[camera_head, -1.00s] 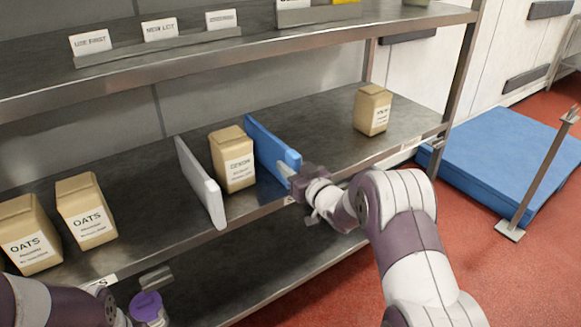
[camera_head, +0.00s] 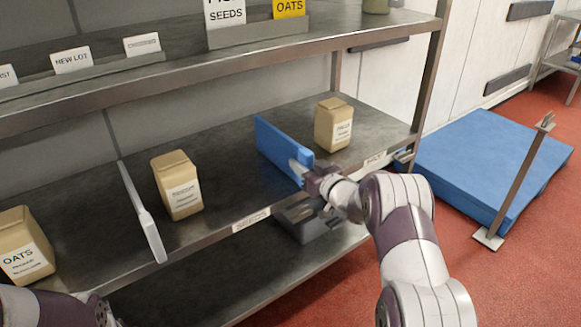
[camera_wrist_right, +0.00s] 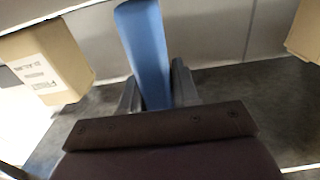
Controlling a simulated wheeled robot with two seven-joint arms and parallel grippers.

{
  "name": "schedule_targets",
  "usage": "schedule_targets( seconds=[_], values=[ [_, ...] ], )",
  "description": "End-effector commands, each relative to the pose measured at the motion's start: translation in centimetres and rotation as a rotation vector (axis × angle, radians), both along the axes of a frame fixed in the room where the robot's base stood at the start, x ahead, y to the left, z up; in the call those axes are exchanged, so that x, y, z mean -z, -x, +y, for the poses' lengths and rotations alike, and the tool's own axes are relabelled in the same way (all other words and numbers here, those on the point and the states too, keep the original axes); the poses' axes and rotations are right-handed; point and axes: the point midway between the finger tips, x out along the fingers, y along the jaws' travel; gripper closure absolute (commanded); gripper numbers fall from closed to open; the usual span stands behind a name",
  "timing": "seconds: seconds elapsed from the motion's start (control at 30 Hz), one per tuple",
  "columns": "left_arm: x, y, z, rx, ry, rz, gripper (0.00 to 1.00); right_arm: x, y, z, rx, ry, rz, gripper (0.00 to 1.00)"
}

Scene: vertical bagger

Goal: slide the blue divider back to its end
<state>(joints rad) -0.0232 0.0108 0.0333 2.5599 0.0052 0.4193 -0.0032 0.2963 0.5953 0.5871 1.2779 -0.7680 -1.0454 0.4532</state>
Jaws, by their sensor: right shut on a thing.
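The blue divider (camera_head: 279,147) stands upright on the middle shelf, between a tan bag (camera_head: 177,187) to its left and another tan bag (camera_head: 333,126) close to its right. My right gripper (camera_head: 303,174) is shut on its front end. In the right wrist view the blue divider (camera_wrist_right: 145,45) rises between the two fingers of my right gripper (camera_wrist_right: 156,88). Of my left arm only a part shows at the lower left; its gripper is out of view.
A white divider (camera_head: 142,215) stands left of the middle bag. An oats bag (camera_head: 24,246) is at the far left. A grey shelf edge (camera_head: 210,240) with a seeds label runs along the front. Bare shelf lies between the middle bag and the blue divider.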

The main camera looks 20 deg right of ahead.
Motion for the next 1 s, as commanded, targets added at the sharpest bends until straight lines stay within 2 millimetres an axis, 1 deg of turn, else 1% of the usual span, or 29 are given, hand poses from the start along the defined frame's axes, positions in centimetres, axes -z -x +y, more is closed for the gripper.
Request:
schedule_targets(
  seconds=[0.03,0.1,0.2,0.3,0.47,0.8,0.83,0.87,0.9,1.0],
  values=[
    [-0.3,0.0,0.0,0.0,0.0,0.0,0.57,0.0,-0.3,-1.0,0.003,0.002,0.002,1.0],
    [-0.4,0.0,0.0,0.0,0.0,0.0,0.57,0.1,-0.7,-2.2,0.003,0.002,0.003,1.0],
    [-0.6,0.0,0.0,0.0,0.0,0.0,0.57,0.1,-1.2,-3.6,0.003,0.002,0.003,1.0],
    [-0.6,0.0,0.0,0.0,0.0,0.0,0.57,0.1,-1.6,-4.6,0.002,0.003,0.004,1.0],
    [-0.7,0.0,0.0,0.0,0.0,0.0,0.57,0.2,-1.9,-5.3,0.002,0.0,0.004,1.0],
    [-0.7,0.0,0.0,0.0,0.0,0.0,0.57,0.2,-1.9,-5.4,0.001,0.001,0.005,1.0],
    [-0.7,0.0,0.0,0.0,0.0,0.0,0.57,0.2,-1.9,-5.4,0.001,0.001,0.005,0.63],
    [-0.7,0.0,0.0,0.0,0.0,0.0,0.57,0.2,-1.9,-5.4,0.001,0.001,0.005,0.54],
    [-0.7,0.0,0.0,0.0,0.0,0.0,0.57,0.2,-1.9,-5.4,0.001,0.001,0.005,0.49],
    [-0.7,0.0,0.0,0.0,0.0,0.0,0.57,0.2,-1.9,-5.3,0.001,0.001,0.004,0.49]
  ],
)
